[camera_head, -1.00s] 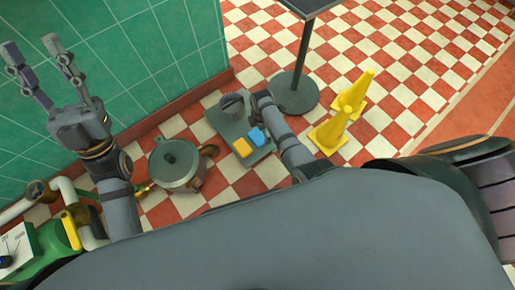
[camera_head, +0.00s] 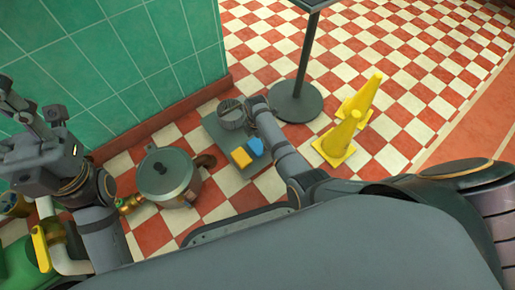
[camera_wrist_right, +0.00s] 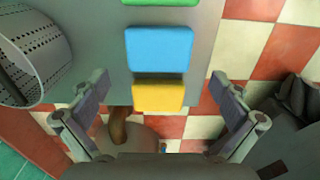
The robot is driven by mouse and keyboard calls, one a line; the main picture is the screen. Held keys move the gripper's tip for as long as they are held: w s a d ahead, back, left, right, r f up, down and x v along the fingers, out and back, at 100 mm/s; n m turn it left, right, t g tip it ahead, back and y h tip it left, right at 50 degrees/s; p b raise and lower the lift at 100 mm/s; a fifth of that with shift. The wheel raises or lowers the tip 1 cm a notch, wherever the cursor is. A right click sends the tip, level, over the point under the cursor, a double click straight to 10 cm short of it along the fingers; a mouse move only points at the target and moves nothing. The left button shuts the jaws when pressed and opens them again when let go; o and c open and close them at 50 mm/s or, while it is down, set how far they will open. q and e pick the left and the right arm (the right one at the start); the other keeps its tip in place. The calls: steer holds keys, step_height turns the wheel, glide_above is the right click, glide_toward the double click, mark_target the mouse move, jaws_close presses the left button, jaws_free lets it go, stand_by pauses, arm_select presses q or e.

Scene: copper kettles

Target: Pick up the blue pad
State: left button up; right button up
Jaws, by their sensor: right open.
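The blue pad (camera_head: 256,147) lies on a grey board (camera_head: 212,124) on the floor, beside a yellow pad (camera_head: 241,157). In the right wrist view the blue pad (camera_wrist_right: 160,48) is a rounded block between the yellow pad (camera_wrist_right: 158,96) and a green one (camera_wrist_right: 160,2). My right gripper (camera_wrist_right: 159,78) is open and empty. Its fingers stand wide apart to either side in the picture, nearer the camera than the pads. My right forearm passes close beside the blue pad in the head view. My left gripper (camera_head: 30,105) is raised at the far left, fingers apart and empty.
A slotted grey cylinder (camera_head: 232,114) stands on the board's far end. A lidded grey kettle (camera_head: 168,180) stands to the left. Yellow cones (camera_head: 341,138) and a round post base (camera_head: 295,103) are to the right. A green tiled wall (camera_head: 110,60) rises behind.

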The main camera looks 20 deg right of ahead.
mark_target(257, 146)
step_height(257, 146, down, 5)
steer(key=b, duration=0.4)
steer(key=shift+w+d+r, duration=0.1)
steer(key=shift+d, duration=0.05)
steer(key=shift+f, duration=0.2)
steer(key=shift+r, duration=0.2)
steer(key=c, duration=0.9)
step_height(257, 146, up, 10)
steer(key=p, duration=0.8)
